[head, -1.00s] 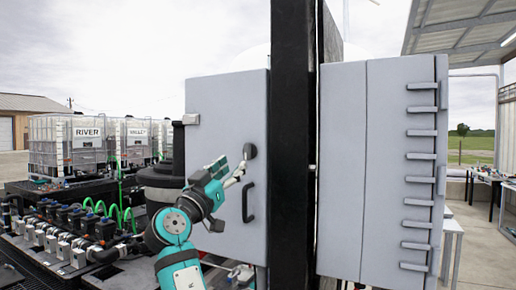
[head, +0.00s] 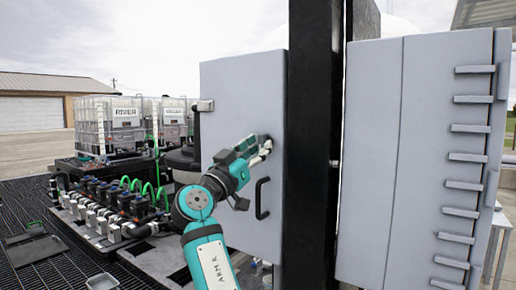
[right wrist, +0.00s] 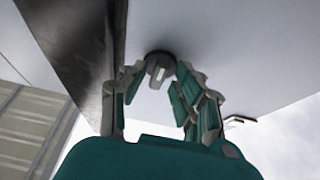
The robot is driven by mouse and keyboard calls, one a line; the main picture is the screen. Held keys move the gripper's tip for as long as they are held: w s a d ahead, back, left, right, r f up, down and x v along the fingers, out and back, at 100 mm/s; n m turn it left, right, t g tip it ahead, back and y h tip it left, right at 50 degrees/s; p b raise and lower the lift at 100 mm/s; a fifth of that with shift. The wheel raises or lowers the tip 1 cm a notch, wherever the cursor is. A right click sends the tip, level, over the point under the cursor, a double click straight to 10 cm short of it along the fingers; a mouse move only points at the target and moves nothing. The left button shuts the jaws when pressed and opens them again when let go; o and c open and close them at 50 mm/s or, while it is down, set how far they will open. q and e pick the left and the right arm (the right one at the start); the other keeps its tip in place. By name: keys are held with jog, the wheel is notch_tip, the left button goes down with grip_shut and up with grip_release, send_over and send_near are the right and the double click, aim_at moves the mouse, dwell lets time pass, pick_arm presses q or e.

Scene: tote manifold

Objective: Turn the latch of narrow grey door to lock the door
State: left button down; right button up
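The narrow grey door (head: 240,100) stands closed left of a black post in the head view. Its round dark latch with a small turning bar (right wrist: 158,70) shows in the right wrist view; in the head view my fingers mostly cover it. My right gripper (head: 266,148) is at the latch. In the right wrist view its two fingers (right wrist: 160,74) straddle the latch, one on each side, with a small gap to the bar. Whether the fingertips touch the latch's rim I cannot tell. My left gripper is not in view.
A black pull handle (head: 262,198) sits on the door just below my right gripper. The black post (head: 313,150) stands close to the right. A wider grey cabinet (head: 410,160) is beyond it. Valves and pipes (head: 110,205) lie at the left.

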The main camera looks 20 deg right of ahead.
jog(key=shift+d, duration=0.1)
grip_shut()
